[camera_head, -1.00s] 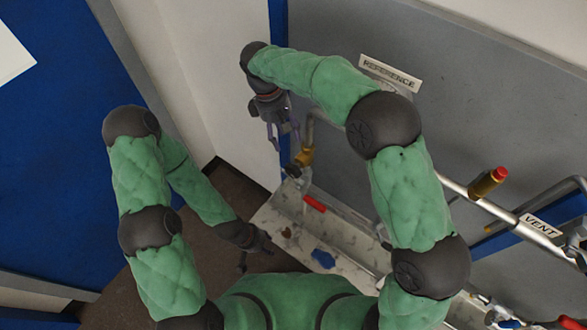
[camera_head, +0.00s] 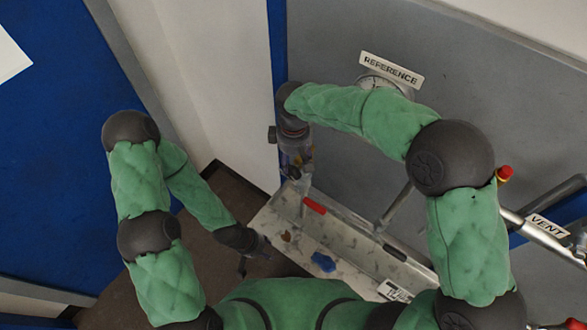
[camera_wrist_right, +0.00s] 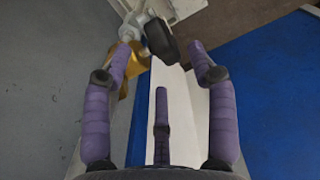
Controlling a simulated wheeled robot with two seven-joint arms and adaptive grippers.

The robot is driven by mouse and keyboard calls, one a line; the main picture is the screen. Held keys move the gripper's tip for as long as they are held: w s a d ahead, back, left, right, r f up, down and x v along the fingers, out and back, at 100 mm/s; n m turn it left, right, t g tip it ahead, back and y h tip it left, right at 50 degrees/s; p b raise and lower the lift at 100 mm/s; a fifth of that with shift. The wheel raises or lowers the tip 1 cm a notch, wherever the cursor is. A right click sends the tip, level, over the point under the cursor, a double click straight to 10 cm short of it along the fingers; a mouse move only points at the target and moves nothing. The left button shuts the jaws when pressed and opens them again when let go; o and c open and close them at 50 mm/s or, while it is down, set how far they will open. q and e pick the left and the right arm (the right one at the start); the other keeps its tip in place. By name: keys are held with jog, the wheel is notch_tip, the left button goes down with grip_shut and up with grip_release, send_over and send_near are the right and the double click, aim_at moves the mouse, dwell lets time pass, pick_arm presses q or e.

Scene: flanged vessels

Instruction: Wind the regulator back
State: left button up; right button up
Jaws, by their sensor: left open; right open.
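The regulator is a brass body (camera_wrist_right: 127,72) with a black knob (camera_wrist_right: 160,40) in the right wrist view. My right gripper (camera_wrist_right: 165,45) is open, its purple fingers spread. The knob lies ahead between the fingertips, nearer the left finger; I cannot tell whether any finger touches it. In the head view my right gripper (camera_head: 299,160) is over the regulator's place by the blue post and mostly covers it. My left gripper (camera_head: 250,264) is open and empty, low above the floor at the near end of the metal tray.
The metal tray (camera_head: 348,247) holds a red-handled item (camera_head: 315,205) and a blue piece (camera_head: 323,261). A REFERENCE label (camera_head: 391,69) sits above a partly hidden gauge (camera_head: 372,84). A pipe labelled VENT (camera_head: 545,227) runs at right. A grey panel (camera_head: 450,100) stands behind.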

aim_at(294, 166)
jog(key=shift+f, duration=3.05)
jog(key=c, duration=1.1)
